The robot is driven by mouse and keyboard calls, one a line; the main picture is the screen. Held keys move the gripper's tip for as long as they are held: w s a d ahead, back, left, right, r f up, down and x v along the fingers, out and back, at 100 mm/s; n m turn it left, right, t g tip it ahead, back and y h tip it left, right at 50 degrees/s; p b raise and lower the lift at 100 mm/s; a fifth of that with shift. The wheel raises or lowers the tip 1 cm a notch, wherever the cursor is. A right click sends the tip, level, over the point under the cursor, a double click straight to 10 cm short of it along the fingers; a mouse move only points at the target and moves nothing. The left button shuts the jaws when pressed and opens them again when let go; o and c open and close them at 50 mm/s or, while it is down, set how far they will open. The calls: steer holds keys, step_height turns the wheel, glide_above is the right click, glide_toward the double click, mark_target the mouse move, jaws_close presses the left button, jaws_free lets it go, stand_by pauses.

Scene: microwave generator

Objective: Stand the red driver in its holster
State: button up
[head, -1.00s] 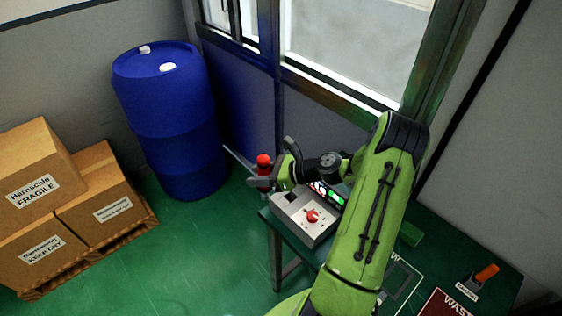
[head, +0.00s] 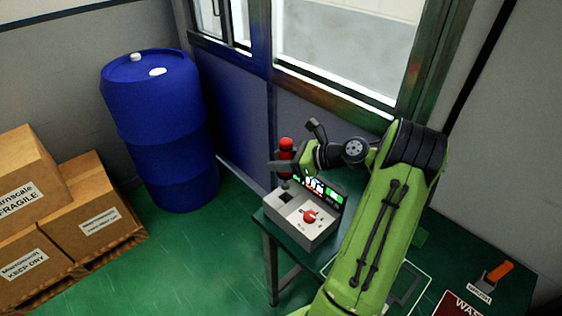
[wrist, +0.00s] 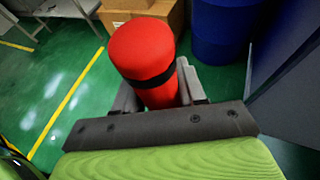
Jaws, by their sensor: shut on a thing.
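The red driver (head: 286,152) is upright in my gripper (head: 287,167), above the left back part of a grey box. In the wrist view, its thick red handle with a black band (wrist: 146,62) stands between the two fingers of my gripper (wrist: 160,98). A short grey part shows under the driver, close above a dark square opening (head: 285,197) in the box top. I cannot tell whether its tip is inside that opening, or whether the opening is the holster.
The grey box (head: 318,232) has a red knob (head: 309,216) and a lit panel, on a dark green table. An orange-handled thing (head: 500,270) stands at the table's right.

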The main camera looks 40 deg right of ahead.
steer(key=shift+f+b, duration=1.7)
steer(key=shift+b, duration=0.5)
steer(key=shift+r, duration=0.25)
steer(key=shift+s+f+p, duration=0.1)
steer(key=shift+f+p, duration=0.05)
steer(key=shift+p, duration=0.7)
steer(key=shift+f, duration=0.1)
steer(key=shift+f+b, duration=0.55)
steer(key=shift+f, duration=1.45)
steer(key=shift+f, duration=0.1)
